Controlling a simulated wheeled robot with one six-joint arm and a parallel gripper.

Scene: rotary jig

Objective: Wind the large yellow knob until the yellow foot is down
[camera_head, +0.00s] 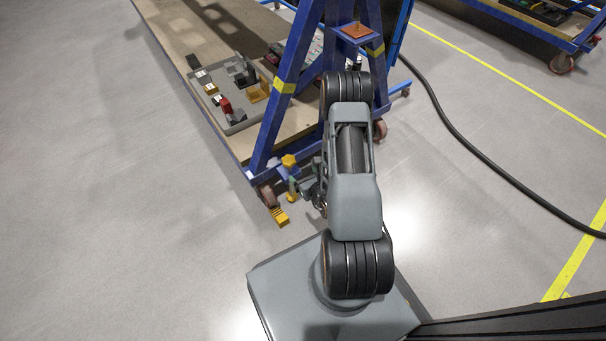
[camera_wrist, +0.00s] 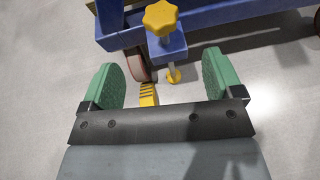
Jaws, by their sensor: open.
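The large yellow knob (camera_wrist: 160,17) is a lobed star on top of a steel spindle, held by a blue bracket (camera_wrist: 166,48) on the trolley frame. In the head view the knob (camera_head: 289,160) sits at the frame's near lower corner. The yellow foot (camera_wrist: 173,76) is a small disc at the spindle's lower end; whether it touches the floor I cannot tell. My gripper (camera_wrist: 160,66) is open, its green pads wide apart and empty. The knob is beyond the fingertips, roughly centred between them, not touched. In the head view my gripper (camera_head: 297,188) is small and partly hidden by my arm.
A yellow ribbed pedal (camera_wrist: 148,94) sticks out by a caster wheel (camera_wrist: 138,64) beside the foot. The blue frame (camera_head: 281,100) rises close by. A grey tray (camera_head: 240,127) of parts lies on the trolley. A black cable (camera_head: 460,143) crosses the floor at right. Floor at left is clear.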

